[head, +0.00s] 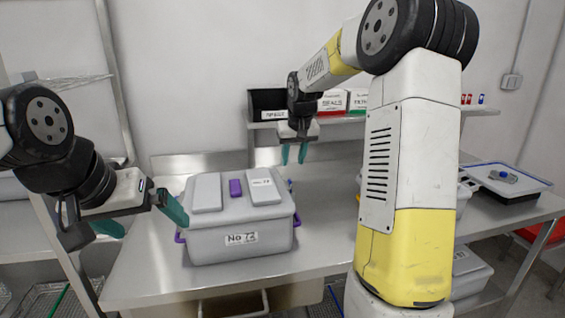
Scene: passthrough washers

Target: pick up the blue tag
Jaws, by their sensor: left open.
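A small blue tag (481,99) is at the right end of the back shelf, beside small red tags (466,99). It is too small to make out in detail. My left gripper (140,217) is open and empty at the left, close to the left side of a grey lidded box (215,242) labelled No 72. I cannot tell if it touches the box. My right gripper (294,154) points down above the steel table behind the box, its two teal fingers apart with nothing between them. Both grippers are far left of the blue tag.
The steel table (325,225) has clear room right of the box. Labelled bins (332,101) and a black bin (268,103) stand on the back shelf (478,111). A tray (508,180) with a blue-and-grey item is at the right. My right arm hides the middle right.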

